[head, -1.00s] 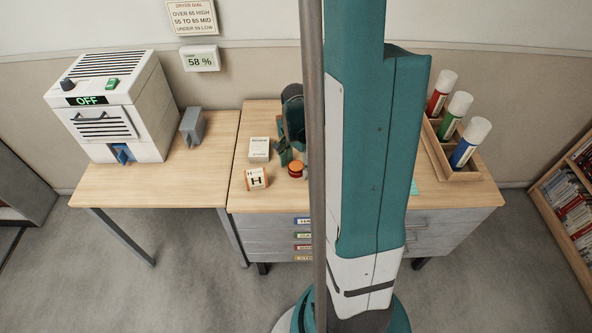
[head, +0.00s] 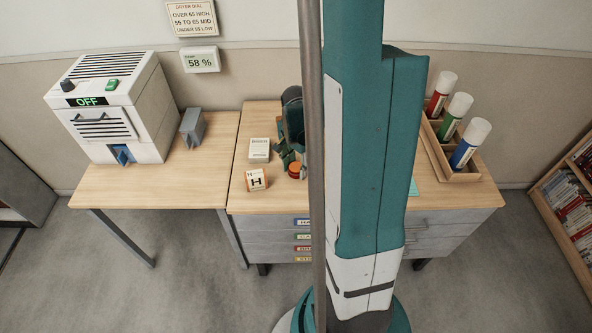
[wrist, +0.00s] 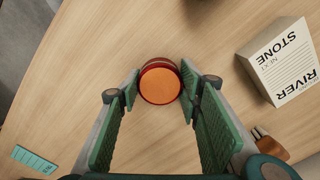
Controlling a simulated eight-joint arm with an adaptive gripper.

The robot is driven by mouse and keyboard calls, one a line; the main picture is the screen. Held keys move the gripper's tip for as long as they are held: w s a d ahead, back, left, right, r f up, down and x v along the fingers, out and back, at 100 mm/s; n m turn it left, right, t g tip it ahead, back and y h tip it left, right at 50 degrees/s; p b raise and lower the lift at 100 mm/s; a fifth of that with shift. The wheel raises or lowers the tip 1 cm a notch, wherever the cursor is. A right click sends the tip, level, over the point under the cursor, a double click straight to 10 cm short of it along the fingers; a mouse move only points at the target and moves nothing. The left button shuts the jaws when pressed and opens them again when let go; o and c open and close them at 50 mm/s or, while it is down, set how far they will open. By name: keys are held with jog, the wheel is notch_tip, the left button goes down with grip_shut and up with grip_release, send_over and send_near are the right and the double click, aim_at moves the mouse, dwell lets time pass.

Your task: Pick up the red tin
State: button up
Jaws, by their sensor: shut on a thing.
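The red tin (wrist: 161,83) is round with an orange top and a dark red side. It stands between the two fingertips of my gripper (wrist: 160,95) in the wrist view, with a green pad touching it on each side. My gripper is shut on it. In the head view the red tin (head: 295,171) is on the wooden desk top, partly hidden by my gripper (head: 291,160). I cannot tell any gap between the tin and the desk.
A rack (head: 458,172) with red, green and blue tubes stands at the right. A white dryer (head: 117,110) and a grey holder (head: 193,127) are on the left table.

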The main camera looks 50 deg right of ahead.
aim_at(296, 167)
jog(key=shift+r, duration=0.1)
jog(key=shift+r+p, duration=1.05)
jog(key=shift+r, duration=3.85)
